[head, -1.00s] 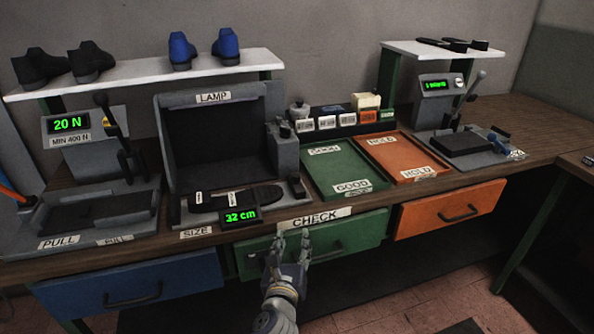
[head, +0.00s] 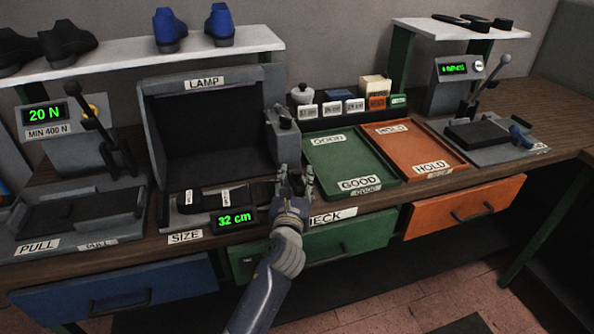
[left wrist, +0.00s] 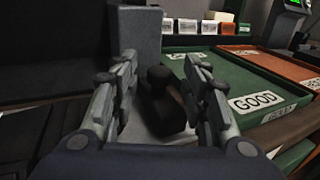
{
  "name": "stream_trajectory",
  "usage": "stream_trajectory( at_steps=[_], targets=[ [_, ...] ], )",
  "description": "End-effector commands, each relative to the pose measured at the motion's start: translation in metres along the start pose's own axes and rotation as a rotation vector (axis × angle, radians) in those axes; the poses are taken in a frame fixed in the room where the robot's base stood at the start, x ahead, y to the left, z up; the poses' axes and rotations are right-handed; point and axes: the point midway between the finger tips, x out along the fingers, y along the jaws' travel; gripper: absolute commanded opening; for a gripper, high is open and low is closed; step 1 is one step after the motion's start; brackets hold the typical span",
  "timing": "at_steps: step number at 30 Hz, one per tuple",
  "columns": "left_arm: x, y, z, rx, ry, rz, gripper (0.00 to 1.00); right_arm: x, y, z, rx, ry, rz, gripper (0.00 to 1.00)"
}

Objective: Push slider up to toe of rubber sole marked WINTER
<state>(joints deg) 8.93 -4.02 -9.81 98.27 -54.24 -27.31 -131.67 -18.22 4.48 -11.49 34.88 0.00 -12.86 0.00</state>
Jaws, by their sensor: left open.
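The gauge display (head: 235,217) reads 32 cm. My left gripper (head: 294,178) is open at the right end of the gauge and hides the slider in the head view. In the left wrist view the slider (left wrist: 165,108), a dark block with a rounded knob, stands between the open fingers of my left gripper (left wrist: 160,70). The right gripper is not in view.
The grey lamp box (head: 205,85) rises behind the gauge, with a grey post (head: 283,140) just behind my gripper. The green GOOD tray (head: 345,160) lies close to the right, then the orange HOLD tray (head: 415,150). A pull tester (head: 80,200) stands at the left.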

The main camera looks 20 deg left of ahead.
Motion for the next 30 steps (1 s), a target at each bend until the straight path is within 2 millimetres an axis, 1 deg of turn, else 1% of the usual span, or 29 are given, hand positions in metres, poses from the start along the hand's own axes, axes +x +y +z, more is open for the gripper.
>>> stream_trajectory(
  at_steps=[1, 3, 6, 9, 14, 18, 20, 21, 22, 23, 28, 30],
  targets=[
    [0.008, 0.0, 0.001, -0.002, 0.0, 0.001, 0.42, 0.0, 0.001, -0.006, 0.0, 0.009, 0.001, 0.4],
    [0.017, 0.0, 0.0, -0.001, -0.001, 0.0, 0.42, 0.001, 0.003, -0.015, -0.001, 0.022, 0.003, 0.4],
    [0.025, 0.0, 0.0, -0.001, 0.0, 0.0, 0.42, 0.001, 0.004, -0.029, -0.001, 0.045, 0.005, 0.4],
    [0.03, 0.0, 0.0, -0.001, 0.0, 0.0, 0.42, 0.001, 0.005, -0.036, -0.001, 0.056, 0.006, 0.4],
    [0.031, 0.0, 0.0, -0.001, 0.001, 0.0, 0.42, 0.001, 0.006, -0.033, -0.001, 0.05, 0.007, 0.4],
    [0.031, 0.0, 0.0, -0.001, 0.0, 0.0, 0.42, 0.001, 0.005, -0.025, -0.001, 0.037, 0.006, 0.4],
    [0.031, 0.0, 0.0, -0.001, 0.0, 0.0, 0.28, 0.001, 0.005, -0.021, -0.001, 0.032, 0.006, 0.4],
    [0.031, 0.0, 0.0, -0.001, 0.0, 0.0, 0.19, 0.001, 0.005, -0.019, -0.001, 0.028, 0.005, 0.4],
    [0.031, 0.0, 0.0, -0.001, 0.0, 0.0, 0.13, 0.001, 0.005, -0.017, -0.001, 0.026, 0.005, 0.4],
    [0.031, 0.0, 0.0, -0.001, 0.0, 0.0, 0.1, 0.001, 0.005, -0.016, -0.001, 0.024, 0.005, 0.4],
    [0.031, 0.0, 0.0, -0.001, 0.001, 0.0, 0.1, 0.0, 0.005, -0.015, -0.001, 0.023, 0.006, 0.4],
    [0.029, 0.004, 0.002, 0.002, 0.001, 0.001, 0.1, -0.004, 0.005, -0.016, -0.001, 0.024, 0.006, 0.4]
  ],
)
